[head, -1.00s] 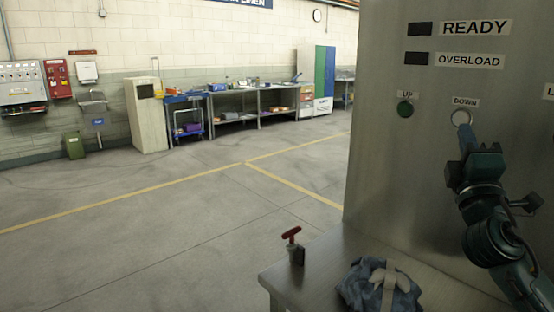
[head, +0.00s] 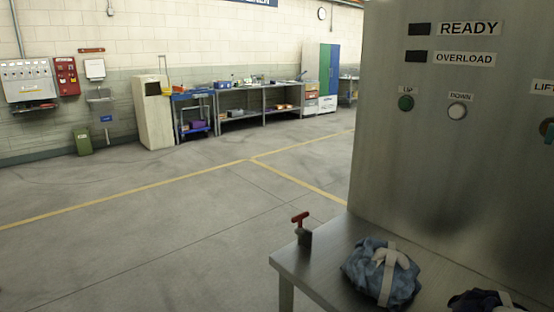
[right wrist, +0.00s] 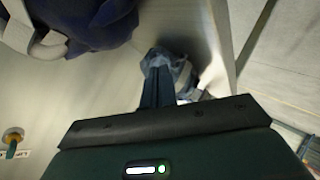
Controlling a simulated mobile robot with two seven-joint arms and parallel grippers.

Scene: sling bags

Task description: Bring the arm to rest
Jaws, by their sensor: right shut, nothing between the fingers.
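My right gripper (right wrist: 158,62) shows in the right wrist view with its fingers together and nothing between them. It is out of the head view. Beyond its tips lies a blue bag with a pale strap (right wrist: 183,75), partly hidden by the fingers; the gripper looks apart from it, though the gap is hard to judge. A dark blue bag (right wrist: 98,22) with a pale strap fills the upper left of that view. In the head view the white DOWN button (head: 457,110) and green UP button (head: 406,103) are uncovered on the metal panel (head: 450,180). My left gripper is not in view.
The metal table (head: 318,268) carries the blue bag (head: 372,272), the dark bag (head: 470,302) and a red-handled tool (head: 302,228) near its left corner. A knob (head: 548,130) sits at the panel's right edge. Open floor (head: 150,230) lies left.

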